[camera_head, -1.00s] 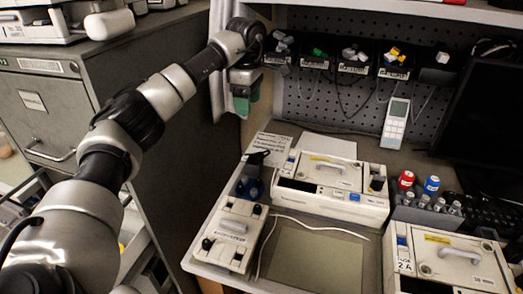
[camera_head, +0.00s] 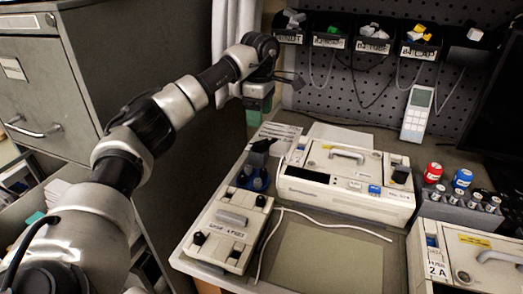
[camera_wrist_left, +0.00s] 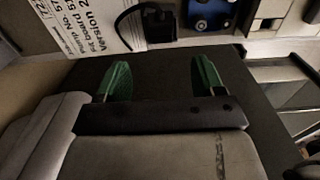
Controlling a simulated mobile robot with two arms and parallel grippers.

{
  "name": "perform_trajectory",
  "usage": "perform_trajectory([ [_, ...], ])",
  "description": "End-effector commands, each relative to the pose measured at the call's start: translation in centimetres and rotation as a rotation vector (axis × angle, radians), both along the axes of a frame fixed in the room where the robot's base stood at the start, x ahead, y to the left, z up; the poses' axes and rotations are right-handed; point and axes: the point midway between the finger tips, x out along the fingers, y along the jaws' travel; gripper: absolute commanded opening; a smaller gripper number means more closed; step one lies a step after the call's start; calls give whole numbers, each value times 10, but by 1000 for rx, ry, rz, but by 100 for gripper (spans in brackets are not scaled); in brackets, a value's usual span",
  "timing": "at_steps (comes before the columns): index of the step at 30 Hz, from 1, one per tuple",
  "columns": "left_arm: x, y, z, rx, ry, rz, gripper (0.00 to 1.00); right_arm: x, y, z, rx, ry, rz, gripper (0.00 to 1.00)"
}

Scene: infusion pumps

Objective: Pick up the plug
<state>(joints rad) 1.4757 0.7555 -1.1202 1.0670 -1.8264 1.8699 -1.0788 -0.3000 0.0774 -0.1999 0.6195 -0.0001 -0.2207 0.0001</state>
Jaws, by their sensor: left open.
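A black plug (camera_head: 262,146) with a dark cable lies at the back left of the bench, on or beside a printed sheet (camera_head: 279,133). In the left wrist view the plug (camera_wrist_left: 160,25) is at the top, beyond the fingertips, with its cable curving left. My left gripper (camera_head: 254,117) hangs above and behind the plug in the head view, pointing down. In the left wrist view its two green fingers (camera_wrist_left: 161,78) are apart with nothing between them. The gripper does not touch the plug. My right gripper is not in view.
A blue part (camera_head: 255,178) sits just in front of the plug. A small beige box (camera_head: 229,222) and a larger pump (camera_head: 343,190) stand nearby, with a white cable (camera_head: 333,226) between them. A grey cabinet (camera_head: 90,75) is at left; bins hang on the pegboard behind.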

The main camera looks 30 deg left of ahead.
Motion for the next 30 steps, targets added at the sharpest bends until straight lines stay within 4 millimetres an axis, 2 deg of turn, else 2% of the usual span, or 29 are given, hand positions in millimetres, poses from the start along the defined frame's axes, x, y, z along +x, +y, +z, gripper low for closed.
perform_trajectory([
  [3, -1, 0, -20, 0, 4, 1, 68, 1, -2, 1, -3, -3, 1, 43],
  [11, -1, -1, -42, 1, 2, 0, 68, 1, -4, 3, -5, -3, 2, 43],
  [19, -1, -5, -80, 0, 2, 1, 68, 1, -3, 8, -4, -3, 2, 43],
  [29, -1, -5, -87, 0, 0, 1, 68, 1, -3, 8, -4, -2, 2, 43],
  [30, -1, -5, -87, 0, 0, 1, 62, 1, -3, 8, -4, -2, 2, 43],
])
